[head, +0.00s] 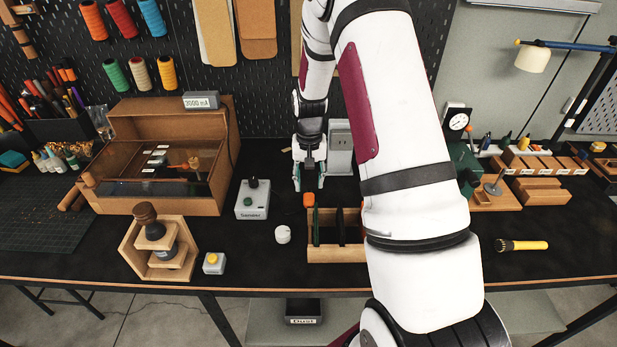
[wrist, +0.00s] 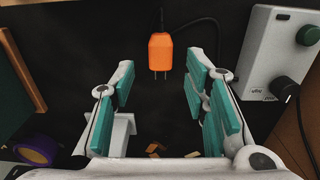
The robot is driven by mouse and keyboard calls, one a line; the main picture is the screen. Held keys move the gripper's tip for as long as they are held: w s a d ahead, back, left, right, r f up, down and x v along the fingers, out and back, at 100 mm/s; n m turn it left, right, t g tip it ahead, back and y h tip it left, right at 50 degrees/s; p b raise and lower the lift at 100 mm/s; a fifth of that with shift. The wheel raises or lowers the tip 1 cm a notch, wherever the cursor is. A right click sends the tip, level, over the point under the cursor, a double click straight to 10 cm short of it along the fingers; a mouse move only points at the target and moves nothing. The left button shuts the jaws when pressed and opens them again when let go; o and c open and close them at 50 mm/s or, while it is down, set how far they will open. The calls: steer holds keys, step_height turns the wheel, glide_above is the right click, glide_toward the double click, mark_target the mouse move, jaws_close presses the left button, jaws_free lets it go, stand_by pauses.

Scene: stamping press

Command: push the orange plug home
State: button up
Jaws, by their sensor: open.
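The orange plug (head: 309,200) lies on the black bench top, just in front of my gripper (head: 308,184). In the wrist view the orange plug (wrist: 160,52) is near the top middle, its two metal prongs pointing down the picture and its dark cord running off behind it. My gripper (wrist: 162,100) is open and empty, with teal pads on both fingers. The plug is beyond the fingertips in that picture, roughly centred between them, and is not gripped. A pale grey upright unit (head: 340,150) stands just right of my gripper. I cannot see a socket opening.
A grey control box (head: 252,200) with knob and green button stands left of the gripper. A wooden slotted rack (head: 337,254) is to the front right. A white round knob-like piece (head: 283,235) lies in front. A wooden cabinet (head: 155,202) fills the left.

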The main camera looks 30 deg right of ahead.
mark_target(309, 200)
step_height(309, 200, down, 8)
steer(key=shift+b, duration=0.85)
steer(key=shift+r, duration=0.25)
jaws_close()
steer(key=shift+r+p, duration=0.65)
steer(key=shift+r, duration=1.85)
